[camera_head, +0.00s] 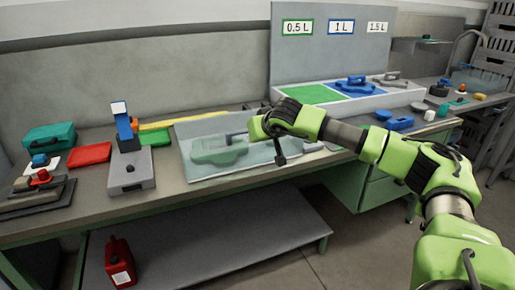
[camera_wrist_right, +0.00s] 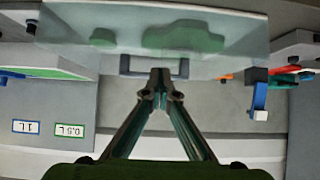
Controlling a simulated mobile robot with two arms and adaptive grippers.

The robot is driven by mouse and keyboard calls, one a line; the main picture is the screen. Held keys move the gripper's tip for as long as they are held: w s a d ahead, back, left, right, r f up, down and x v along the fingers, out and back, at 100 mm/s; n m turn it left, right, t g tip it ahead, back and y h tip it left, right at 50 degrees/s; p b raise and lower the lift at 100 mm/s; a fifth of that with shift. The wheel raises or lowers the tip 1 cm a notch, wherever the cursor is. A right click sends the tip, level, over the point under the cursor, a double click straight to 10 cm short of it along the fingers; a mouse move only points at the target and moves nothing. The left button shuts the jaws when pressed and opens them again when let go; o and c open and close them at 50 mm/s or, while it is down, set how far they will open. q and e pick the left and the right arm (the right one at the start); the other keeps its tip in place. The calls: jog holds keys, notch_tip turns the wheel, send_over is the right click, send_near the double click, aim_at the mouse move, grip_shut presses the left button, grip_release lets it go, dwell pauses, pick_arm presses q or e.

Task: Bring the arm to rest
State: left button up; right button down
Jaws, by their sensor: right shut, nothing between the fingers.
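My right arm (camera_head: 415,165) reaches in from the right in the head view, its green and grey links stretched over the workbench. Its right gripper (camera_head: 281,158) hangs dark and small in front of the clear cover (camera_head: 190,172). In the right wrist view the two fingers of the gripper (camera_wrist_right: 160,76) come together with nothing between them. Their tips appear near a dark handle (camera_wrist_right: 183,68) at the cover's edge; whether they touch it I cannot tell. My left gripper is not in view.
The bench (camera_head: 85,208) carries a grey device with a blue upright (camera_head: 124,125), a red tray (camera_head: 90,153) and a teal case (camera_head: 48,138). Green and blue bays (camera_head: 312,94) stand beneath volume labels. A red canister (camera_head: 119,262) stands on the lower shelf (camera_head: 215,240).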

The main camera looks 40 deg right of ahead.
jog(key=shift+s+a+f+b, duration=0.1)
jog(key=shift+s+a+f, duration=0.05)
jog(key=shift+s, duration=0.4)
jog(key=shift+s+a+f+b, duration=0.1)
jog(key=shift+s+f, duration=0.1)
jog(key=shift+s, duration=0.3)
jog(key=shift+s+a+f+b, duration=0.1)
jog(key=shift+s+a+f, duration=0.05)
jog(key=shift+s, duration=0.4)
